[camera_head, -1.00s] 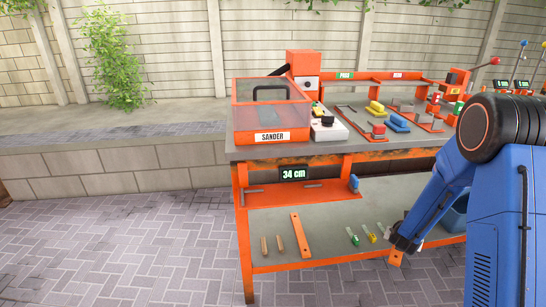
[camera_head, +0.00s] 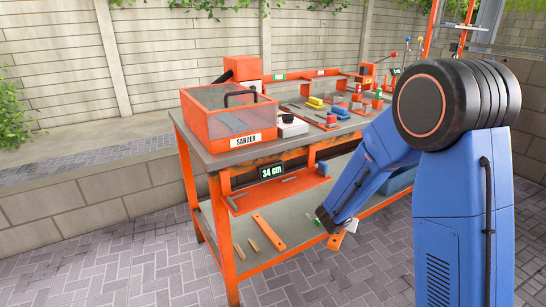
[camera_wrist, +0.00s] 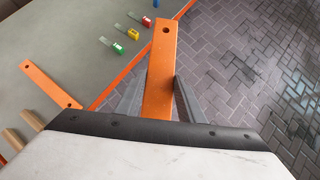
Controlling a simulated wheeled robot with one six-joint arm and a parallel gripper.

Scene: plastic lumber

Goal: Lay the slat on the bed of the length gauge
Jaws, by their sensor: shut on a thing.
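The slat, an orange strip with a hole near its end, is held in my gripper (camera_wrist: 158,98) in the wrist view, where the slat (camera_wrist: 161,62) points away from the camera between the two grey fingers. In the head view my gripper (camera_head: 328,222) is low at the bench's front side, with a short piece of the slat (camera_head: 336,240) showing below it. The length gauge is under the bench top, with a "34 cm" display (camera_head: 272,171) above its orange bed (camera_head: 282,190). My gripper is below and right of the bed, apart from it.
A second orange slat (camera_head: 268,231) and two wooden pegs (camera_head: 246,248) lie on the grey lower shelf (camera_wrist: 85,45). Several colour-tagged pieces (camera_wrist: 133,34) lie there too. The sander (camera_head: 228,113) stands on the bench top. Paving in front is clear.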

